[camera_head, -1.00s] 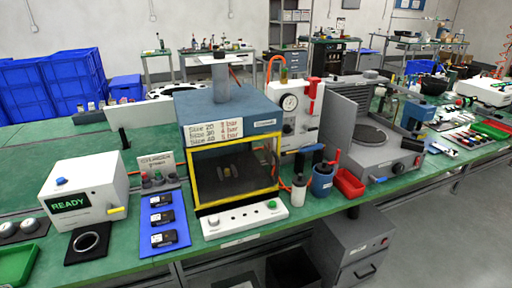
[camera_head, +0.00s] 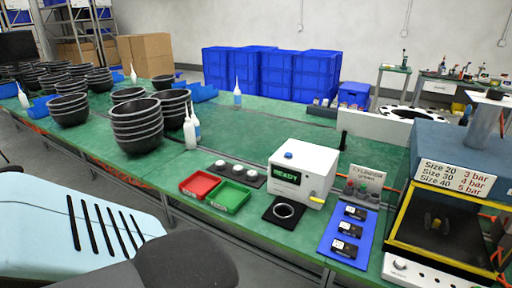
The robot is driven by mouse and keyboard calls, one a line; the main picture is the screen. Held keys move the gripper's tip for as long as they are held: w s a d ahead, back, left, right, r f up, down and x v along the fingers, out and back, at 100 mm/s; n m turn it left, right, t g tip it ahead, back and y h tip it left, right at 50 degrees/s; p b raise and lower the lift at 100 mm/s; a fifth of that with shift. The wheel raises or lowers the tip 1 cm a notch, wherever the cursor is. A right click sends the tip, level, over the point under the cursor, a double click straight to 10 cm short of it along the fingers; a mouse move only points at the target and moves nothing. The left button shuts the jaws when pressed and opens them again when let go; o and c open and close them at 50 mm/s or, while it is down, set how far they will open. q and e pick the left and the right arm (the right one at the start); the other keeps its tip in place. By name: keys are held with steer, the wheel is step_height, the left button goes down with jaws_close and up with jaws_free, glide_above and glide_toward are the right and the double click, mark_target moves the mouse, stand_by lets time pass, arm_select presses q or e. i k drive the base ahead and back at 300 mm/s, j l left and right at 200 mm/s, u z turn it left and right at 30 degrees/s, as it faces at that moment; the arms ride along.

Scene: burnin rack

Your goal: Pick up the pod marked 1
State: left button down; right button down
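Three small round white-topped pieces (camera_head: 236,170) sit in a row on a dark strip on the green bench, left of the white READY box (camera_head: 301,172). They may be the pods, but I can read no number on them. Three black blocks with small labels (camera_head: 346,230) lie in a column on a blue mat (camera_head: 333,245) right of the box. Their markings are also too small to read. Neither of my grippers shows in this view.
A red tray (camera_head: 199,184) and a green tray (camera_head: 229,197) lie near the bench's front edge. Stacked black bowls (camera_head: 138,126) and white bottles (camera_head: 190,131) stand to the left. A yellow-framed test chamber (camera_head: 398,222) stands at right. Green bench (camera_head: 245,130) behind the pieces is clear.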

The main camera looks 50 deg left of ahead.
mark_target(238, 170)
steer(key=u, duration=0.4)
steer(key=j+u, duration=0.15)
steer(key=u, duration=0.7)
steer(key=j+u, duration=0.15)
steer(key=u, duration=0.3)
steer(key=z, duration=0.75)
steer(key=j+z, duration=0.75)
steer(key=z, duration=0.2)
steer(key=k+j+z, duration=0.1)
steer(key=j, duration=0.2)
steer(key=k+j+z, duration=0.15)
steer(key=j, duration=0.15)
steer(key=k+j+z, duration=0.1)
steer(key=j, duration=0.15)
steer(key=k+j, duration=0.15)
steer(key=j, duration=0.2)
steer(key=k+j, duration=0.1)
steer(key=j, duration=0.25)
